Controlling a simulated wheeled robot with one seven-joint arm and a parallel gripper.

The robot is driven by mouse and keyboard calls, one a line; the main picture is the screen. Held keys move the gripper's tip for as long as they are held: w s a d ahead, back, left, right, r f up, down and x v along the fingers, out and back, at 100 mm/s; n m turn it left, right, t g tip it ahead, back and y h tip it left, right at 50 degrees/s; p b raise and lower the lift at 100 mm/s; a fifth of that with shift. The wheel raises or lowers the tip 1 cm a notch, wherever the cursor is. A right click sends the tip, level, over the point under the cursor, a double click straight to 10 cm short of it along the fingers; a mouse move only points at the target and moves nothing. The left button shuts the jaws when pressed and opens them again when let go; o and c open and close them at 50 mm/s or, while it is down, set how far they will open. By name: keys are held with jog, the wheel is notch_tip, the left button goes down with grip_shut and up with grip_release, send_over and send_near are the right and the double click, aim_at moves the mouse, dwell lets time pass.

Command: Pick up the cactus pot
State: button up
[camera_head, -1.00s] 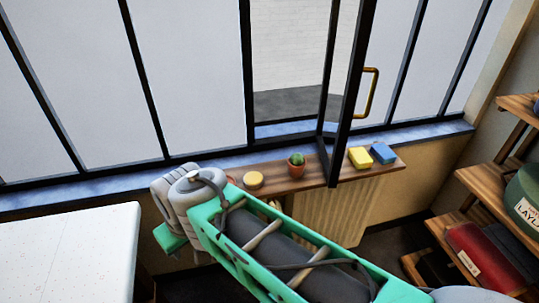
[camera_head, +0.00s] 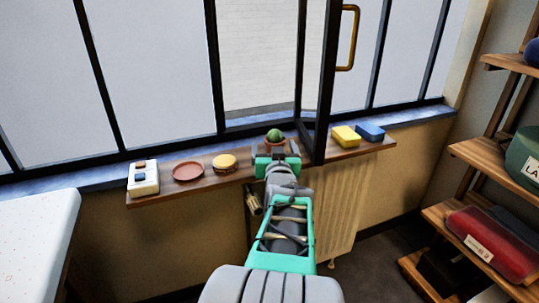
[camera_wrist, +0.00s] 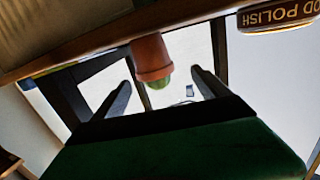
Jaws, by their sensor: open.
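The cactus pot (camera_head: 274,136), a small terracotta pot with a round green cactus, stands upright on the wooden shelf (camera_head: 205,184) below the window. My gripper (camera_head: 277,160) is just in front of it and hides the pot's lower part in the head view. In the wrist view, which is upside down, the cactus pot (camera_wrist: 152,58) shows between the two dark, spread fingers of my gripper (camera_wrist: 163,88). The fingers are open, with space on both sides of the pot. I see no contact with it.
The open window's dark frame (camera_head: 318,90) stands close right of the pot. Left are a yellow-topped polish tin (camera_head: 224,162), a reddish dish (camera_head: 188,171) and a white switch box (camera_head: 143,178). Right are yellow (camera_head: 345,136) and blue (camera_head: 370,131) blocks.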

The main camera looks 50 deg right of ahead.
aim_at(275, 138)
jog(key=shift+s+d+f, duration=0.1)
jog(key=shift+d+f, duration=0.05)
jog(key=shift+f, duration=0.2)
jog(key=shift+d+h, duration=0.15)
jog(key=shift+h, duration=0.15)
jog(key=x, duration=0.2)
jog(key=b+x, duration=0.1)
jog(key=x, duration=0.1)
jog(key=f+x, duration=0.1)
jog(key=x, duration=0.1)
jog(key=shift+w+d, duration=0.25)
jog(key=shift+d, duration=0.05)
jog(key=shift+w+d+r, duration=0.15)
jog(key=shift+w+d, duration=0.15)
jog(key=shift+c, duration=0.5)
jog(key=c, duration=1.5)
